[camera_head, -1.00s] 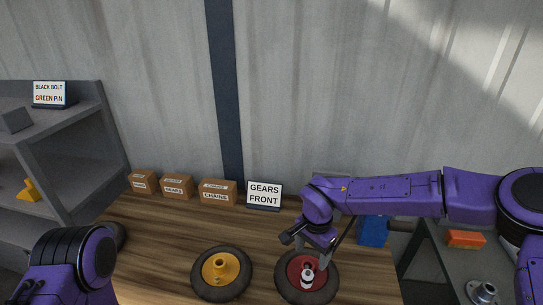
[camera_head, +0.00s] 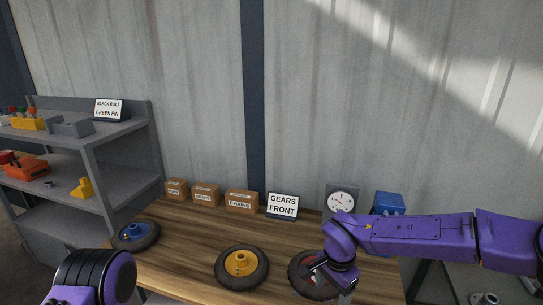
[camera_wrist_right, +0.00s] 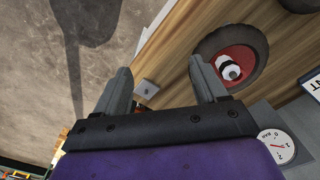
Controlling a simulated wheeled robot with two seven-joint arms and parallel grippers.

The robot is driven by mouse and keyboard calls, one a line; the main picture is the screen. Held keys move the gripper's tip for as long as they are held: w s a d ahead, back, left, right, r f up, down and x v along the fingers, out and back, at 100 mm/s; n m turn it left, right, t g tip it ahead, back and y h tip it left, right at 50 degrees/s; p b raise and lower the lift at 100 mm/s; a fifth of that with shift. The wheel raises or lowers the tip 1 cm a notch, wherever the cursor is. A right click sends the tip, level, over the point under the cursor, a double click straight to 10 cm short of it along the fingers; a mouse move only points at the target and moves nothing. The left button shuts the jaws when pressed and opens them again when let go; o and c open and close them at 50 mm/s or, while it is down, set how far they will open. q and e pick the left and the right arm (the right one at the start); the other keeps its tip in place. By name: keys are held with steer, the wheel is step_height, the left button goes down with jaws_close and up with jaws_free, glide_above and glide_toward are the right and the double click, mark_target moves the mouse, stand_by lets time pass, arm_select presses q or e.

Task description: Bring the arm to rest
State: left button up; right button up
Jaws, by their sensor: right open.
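My right arm reaches in from the right in the head view, and its gripper (camera_head: 338,284) hangs over the near right part of the workbench, partly covering the wheel with the red hub (camera_head: 297,261). In the right wrist view the two fingers (camera_wrist_right: 160,82) are apart with nothing between them. The red-hubbed wheel (camera_wrist_right: 262,45) lies beyond the right finger, with a white and black piece (camera_wrist_right: 229,69) standing at its hub. Of my left arm only a purple link shows at the lower left of the head view; its gripper is out of frame.
Wheels with a yellow hub (camera_head: 240,262) and a blue hub (camera_head: 137,231) lie on the wooden bench (camera_head: 190,245). Small boxes (camera_head: 241,201), a GEARS FRONT sign (camera_head: 283,205), a dial gauge (camera_head: 342,202) and a blue object (camera_head: 388,203) line the back. A grey shelf (camera_head: 122,150) stands left.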

steer(key=s+d+f+m+t+h+b, duration=0.1)
steer(key=s+d+f+t+h, duration=0.2)
steer(key=f, duration=0.6)
steer(key=s+d+f+t+h+b, duration=0.15)
steer(key=s+d+f, duration=0.35)
steer(key=f, duration=0.5)
arm_select(q)
step_height(320, 180, down, 6)
steer(key=b, duration=0.3)
steer(key=shift+w, duration=0.45)
arm_select(e)
steer(key=s+d+f+n, duration=0.2)
steer(key=s+f, duration=0.1)
steer(key=s, duration=0.4)
steer(key=s+d+f+n+g, duration=0.1)
steer(key=s+d+f, duration=0.2)
steer(key=s, duration=0.3)
steer(key=s+d+f+n+y, duration=0.1)
steer(key=s+d+f+n, duration=0.1)
steer(key=s, duration=0.5)
steer(key=shift+s+d+f+n, duration=0.15)
steer(key=shift+s+f+n, duration=0.2)
steer(key=shift+f, duration=0.25)
